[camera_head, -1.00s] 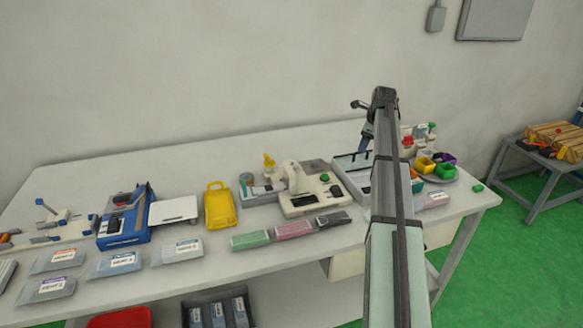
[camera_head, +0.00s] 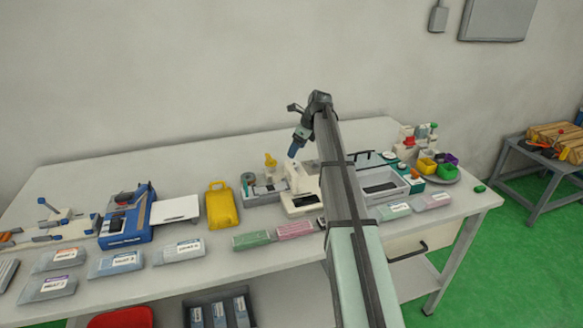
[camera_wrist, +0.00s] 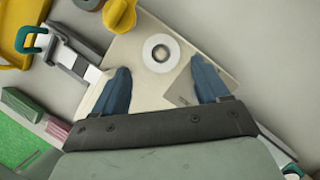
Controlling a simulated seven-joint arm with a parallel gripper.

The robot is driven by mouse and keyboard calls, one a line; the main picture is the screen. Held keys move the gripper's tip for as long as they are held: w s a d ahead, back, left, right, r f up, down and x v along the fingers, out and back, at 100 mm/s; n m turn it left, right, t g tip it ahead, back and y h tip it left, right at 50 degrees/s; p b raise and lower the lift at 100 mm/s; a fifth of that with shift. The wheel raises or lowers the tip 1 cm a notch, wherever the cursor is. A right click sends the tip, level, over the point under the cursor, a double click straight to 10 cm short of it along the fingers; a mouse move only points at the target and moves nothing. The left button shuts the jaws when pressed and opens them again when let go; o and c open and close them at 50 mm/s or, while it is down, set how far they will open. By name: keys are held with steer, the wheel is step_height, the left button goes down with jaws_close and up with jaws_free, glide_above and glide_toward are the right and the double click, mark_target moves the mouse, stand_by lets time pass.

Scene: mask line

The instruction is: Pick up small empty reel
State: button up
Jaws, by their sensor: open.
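A white round piece with a small grey centre (camera_wrist: 161,53), which looks like the small empty reel, shows in the wrist view on a pale flat surface. It lies ahead of and between the fingertips of my gripper (camera_wrist: 162,82), apart from both. The two blue fingers are spread open with nothing between them. In the head view my gripper (camera_head: 294,153) hangs above the white machine (camera_head: 299,204) near the middle of the bench. The reel cannot be made out in the head view, and my arm hides part of the machine there.
A yellow bottle-like piece (camera_head: 270,162) stands just left of the gripper. A yellow bag-like holder (camera_head: 222,207) is farther left. Green (camera_head: 252,240) and pink (camera_head: 295,230) packs lie at the front. A grey tray (camera_head: 383,187) stands right of my arm.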

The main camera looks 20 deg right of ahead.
mark_target(292, 161)
steer(key=shift+x, duration=3.7)
steer(key=shift+s+d+f, duration=0.1)
steer(key=shift+s, duration=0.05)
steer(key=c, duration=0.8)
